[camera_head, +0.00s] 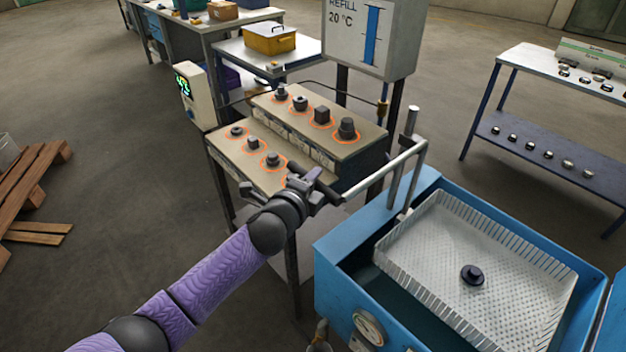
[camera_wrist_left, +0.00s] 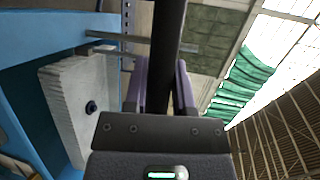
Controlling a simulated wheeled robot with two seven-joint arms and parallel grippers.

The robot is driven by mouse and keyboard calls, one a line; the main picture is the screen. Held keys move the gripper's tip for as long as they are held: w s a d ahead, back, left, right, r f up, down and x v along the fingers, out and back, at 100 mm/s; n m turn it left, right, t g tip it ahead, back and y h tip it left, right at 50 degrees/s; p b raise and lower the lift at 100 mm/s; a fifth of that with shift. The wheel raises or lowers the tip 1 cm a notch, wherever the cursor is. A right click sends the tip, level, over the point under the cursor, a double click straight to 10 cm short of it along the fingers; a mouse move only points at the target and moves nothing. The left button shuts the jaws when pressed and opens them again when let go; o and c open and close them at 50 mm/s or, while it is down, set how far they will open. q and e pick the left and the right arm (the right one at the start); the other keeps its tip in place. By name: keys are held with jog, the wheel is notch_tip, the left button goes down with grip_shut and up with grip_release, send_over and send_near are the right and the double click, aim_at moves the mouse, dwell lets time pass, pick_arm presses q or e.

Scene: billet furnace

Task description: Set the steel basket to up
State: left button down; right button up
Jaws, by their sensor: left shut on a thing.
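The steel basket (camera_head: 465,240) is a pale perforated tray with slotted walls, in the blue tank (camera_head: 345,262). Its walls stand at about the tank's rim level, and a dark round part (camera_head: 472,275) lies on its floor. A grey lever arm (camera_head: 385,172) reaches from beside an upright post (camera_head: 409,150) to a black handle (camera_head: 329,193). My left gripper (camera_head: 312,187) is shut on this handle. In the left wrist view, the handle (camera_wrist_left: 166,45) runs between the fingers, and the basket (camera_wrist_left: 72,100) shows at left. My right gripper is not in view.
A stepped bench (camera_head: 318,148) with several dark parts on orange-ringed spots stands just beyond my left gripper. A gauge (camera_head: 369,327) is on the tank's front. A rack (camera_head: 556,70) stands at right, pallets (camera_head: 35,185) at left.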

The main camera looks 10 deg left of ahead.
pick_arm(q)
jog(key=shift+w+r, duration=0.1)
jog(key=shift+r, duration=0.3)
jog(key=c, duration=0.7)
grip_release()
jog(key=shift+o, duration=1.3)
jog(key=shift+f, duration=0.1)
jog(key=p+v, duration=0.2)
jog(key=v, duration=0.8)
jog(key=shift+f, duration=0.15)
